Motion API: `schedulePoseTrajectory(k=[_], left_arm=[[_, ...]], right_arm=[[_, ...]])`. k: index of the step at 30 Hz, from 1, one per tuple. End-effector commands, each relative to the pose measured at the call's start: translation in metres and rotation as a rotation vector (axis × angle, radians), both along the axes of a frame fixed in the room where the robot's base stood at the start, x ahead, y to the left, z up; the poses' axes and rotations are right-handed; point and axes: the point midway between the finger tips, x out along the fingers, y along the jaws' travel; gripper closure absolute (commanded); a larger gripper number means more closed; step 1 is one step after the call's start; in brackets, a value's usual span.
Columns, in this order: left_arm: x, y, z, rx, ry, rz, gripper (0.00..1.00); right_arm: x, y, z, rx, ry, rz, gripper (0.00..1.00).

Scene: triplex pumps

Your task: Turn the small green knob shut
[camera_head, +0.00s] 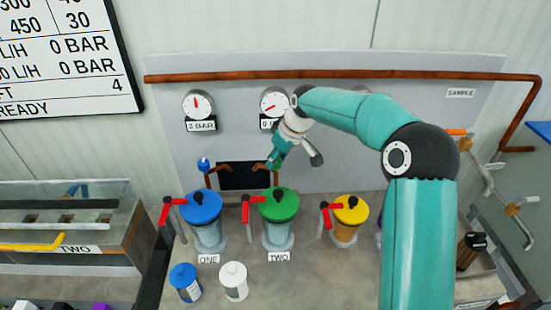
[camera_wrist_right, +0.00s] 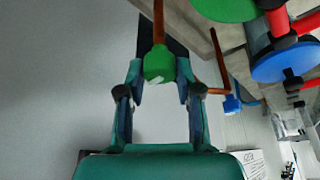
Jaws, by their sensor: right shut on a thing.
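The small green knob (camera_wrist_right: 159,62) sits on the end of a copper pipe (camera_wrist_right: 159,20) in the right wrist view. My right gripper (camera_wrist_right: 159,76) has one finger on each side of the knob and is shut on it. In the head view my right gripper (camera_head: 275,162) is at the back panel, above the green-lidded pump, and mostly hides the knob. A pale mark shows on the knob. My left gripper is in neither view.
A small blue knob (camera_head: 204,164) is on the pipe to the left. Pumps with blue (camera_head: 202,206), green (camera_head: 278,204) and yellow (camera_head: 351,209) lids and red handles stand below. Bottles (camera_head: 233,282) stand in front.

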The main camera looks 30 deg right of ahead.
Motion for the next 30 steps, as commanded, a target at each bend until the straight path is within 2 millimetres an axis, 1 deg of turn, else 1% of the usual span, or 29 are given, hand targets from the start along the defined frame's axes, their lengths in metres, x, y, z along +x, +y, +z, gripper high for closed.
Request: schedulePoseTrajectory(k=[1, 4, 5, 13, 17, 20, 23, 30], left_arm=[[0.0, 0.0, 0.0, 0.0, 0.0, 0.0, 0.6], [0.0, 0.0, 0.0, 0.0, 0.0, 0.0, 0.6], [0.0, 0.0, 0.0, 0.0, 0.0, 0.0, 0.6], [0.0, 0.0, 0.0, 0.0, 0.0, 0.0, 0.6], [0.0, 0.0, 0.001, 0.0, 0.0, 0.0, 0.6], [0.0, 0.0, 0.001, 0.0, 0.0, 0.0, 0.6], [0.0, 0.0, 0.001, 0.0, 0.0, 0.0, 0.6], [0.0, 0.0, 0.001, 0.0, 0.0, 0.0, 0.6]], right_arm=[[0.003, -0.001, 0.003, -0.004, -0.013, -0.002, 0.61], [0.002, -0.001, 0.003, -0.003, -0.011, -0.001, 0.44], [0.002, -0.001, 0.002, -0.003, -0.01, -0.001, 0.41], [0.001, 0.0, 0.001, -0.002, -0.004, -0.001, 0.41], [-0.001, -0.001, 0.006, -0.002, -0.005, -0.001, 0.41], [-0.004, -0.002, 0.016, -0.002, -0.007, -0.002, 0.41], [-0.01, -0.004, 0.032, -0.003, -0.008, -0.001, 0.41], [-0.027, -0.008, 0.077, -0.002, -0.009, -0.002, 0.41]])
